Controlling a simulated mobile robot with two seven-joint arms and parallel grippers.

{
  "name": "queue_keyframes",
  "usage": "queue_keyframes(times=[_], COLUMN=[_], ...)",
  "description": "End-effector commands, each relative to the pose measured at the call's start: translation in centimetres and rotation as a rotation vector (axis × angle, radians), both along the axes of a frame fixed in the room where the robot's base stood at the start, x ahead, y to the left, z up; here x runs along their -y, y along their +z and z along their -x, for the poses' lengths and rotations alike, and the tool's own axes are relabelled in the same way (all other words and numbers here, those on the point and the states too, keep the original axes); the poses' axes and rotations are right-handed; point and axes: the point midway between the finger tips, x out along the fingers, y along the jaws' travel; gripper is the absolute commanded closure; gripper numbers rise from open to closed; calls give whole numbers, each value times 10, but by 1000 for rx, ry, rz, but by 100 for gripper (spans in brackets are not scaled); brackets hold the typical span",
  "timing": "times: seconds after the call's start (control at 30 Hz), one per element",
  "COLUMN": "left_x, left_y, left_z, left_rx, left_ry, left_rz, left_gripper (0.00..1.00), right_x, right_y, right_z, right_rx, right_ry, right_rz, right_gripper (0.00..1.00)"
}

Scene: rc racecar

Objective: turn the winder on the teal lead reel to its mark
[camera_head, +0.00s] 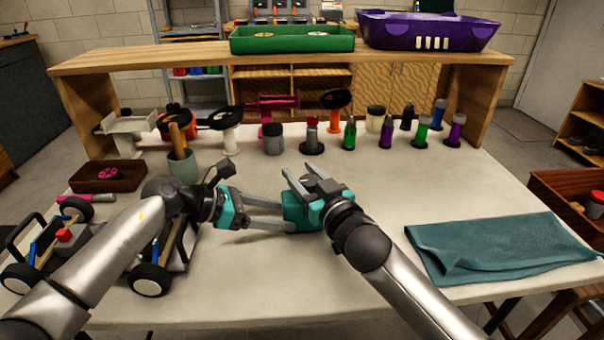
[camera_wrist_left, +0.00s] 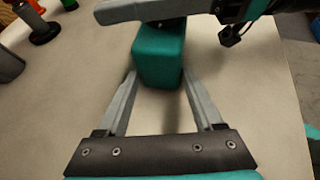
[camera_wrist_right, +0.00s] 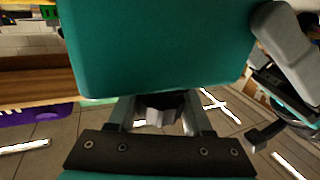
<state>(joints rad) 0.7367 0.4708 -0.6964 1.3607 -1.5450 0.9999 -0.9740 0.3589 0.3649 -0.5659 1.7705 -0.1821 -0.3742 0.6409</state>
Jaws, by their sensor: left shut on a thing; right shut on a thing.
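The teal lead reel (camera_head: 299,214) is a block-like body held above or at the table between my two grippers; its bottom contact is unclear. My left gripper (camera_head: 284,216) is shut on its sides, and in the left wrist view the reel (camera_wrist_left: 160,58) sits between the fingertips. My right gripper (camera_head: 298,172) is over the reel from the right, its fingers pointing up and away. In the right wrist view the reel (camera_wrist_right: 150,45) fills the top, and the fingers close around a grey and black part (camera_wrist_right: 160,108), apparently the winder. The mark is not visible.
A teal cloth (camera_head: 500,245) lies at right. A racecar chassis (camera_head: 150,275) is at front left, near my left arm. Several bottles and jars (camera_head: 385,130) line the back below a wooden shelf (camera_head: 200,55). A dark red tray (camera_head: 108,178) is at left.

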Motion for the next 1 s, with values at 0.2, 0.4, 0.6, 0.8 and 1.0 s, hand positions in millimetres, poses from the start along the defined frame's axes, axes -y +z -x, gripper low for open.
queue_keyframes(times=[0.2, 0.4, 0.6, 0.8, 1.0], left_x=[0, 0, 1, 1, 1], left_y=[1, 1, 1, 1, 1], left_z=[-1, 0, 0, -1, -1], left_rx=[1, 0, 1, 0, 0], left_ry=[1, 1, 1, 3, 3], left_rz=[2, 2, 3, 3, 3], left_gripper=[81, 81, 81, 81, 81], right_x=[-2, -2, 1, 1, 1], right_y=[0, 1, 1, 1, 1], right_z=[1, 0, 0, 0, 0], right_rx=[1, 4, 4, 4, 3], right_ry=[-4, -61, -99, -100, -100], right_rz=[-4, -8, -6, -3, -3], right_gripper=[100, 100, 100, 100, 37])
